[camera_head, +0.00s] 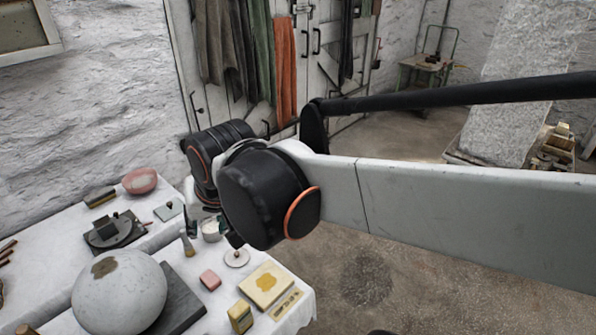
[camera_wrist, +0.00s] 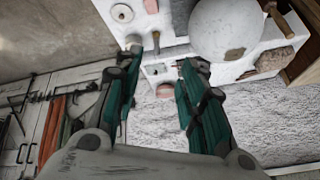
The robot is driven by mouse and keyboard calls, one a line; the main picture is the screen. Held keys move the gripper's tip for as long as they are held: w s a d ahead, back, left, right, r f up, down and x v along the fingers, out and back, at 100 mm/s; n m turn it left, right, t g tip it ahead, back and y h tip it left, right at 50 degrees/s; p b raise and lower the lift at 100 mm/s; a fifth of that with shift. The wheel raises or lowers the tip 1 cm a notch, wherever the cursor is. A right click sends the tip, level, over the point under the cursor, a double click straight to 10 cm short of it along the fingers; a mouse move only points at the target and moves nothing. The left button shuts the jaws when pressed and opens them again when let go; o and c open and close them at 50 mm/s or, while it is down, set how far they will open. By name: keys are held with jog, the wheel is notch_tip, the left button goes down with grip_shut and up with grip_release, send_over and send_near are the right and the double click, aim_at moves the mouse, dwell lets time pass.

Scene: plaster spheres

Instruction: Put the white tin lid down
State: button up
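The white tin lid (camera_head: 236,258) is a small pale disc with a dark knob-like spot in its middle. It appears to lie flat on the white-covered table, near the front edge. In the wrist view the lid (camera_wrist: 122,13) is at the top, beyond my left-hand finger and apart from it. My gripper (camera_wrist: 163,58) is open, with its two green-and-black fingers spread and nothing held between them. In the head view my wrist hides most of the gripper. A white-filled jar (camera_head: 211,231) stands just behind the lid, close to the fingers.
A brush (camera_head: 187,244), a pink block (camera_head: 210,280), a large plaster sphere (camera_head: 119,292), a yellow-stained board (camera_head: 266,286) and a yellow block (camera_head: 240,316) crowd the table around the lid. Open floor lies to the right.

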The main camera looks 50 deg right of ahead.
jog(key=s+a+f+n+t, duration=0.1)
jog(key=s+a+n, duration=0.1)
jog(key=s+n, duration=0.2)
jog(key=shift+s+n, duration=0.4)
jog(key=shift+s, duration=0.75)
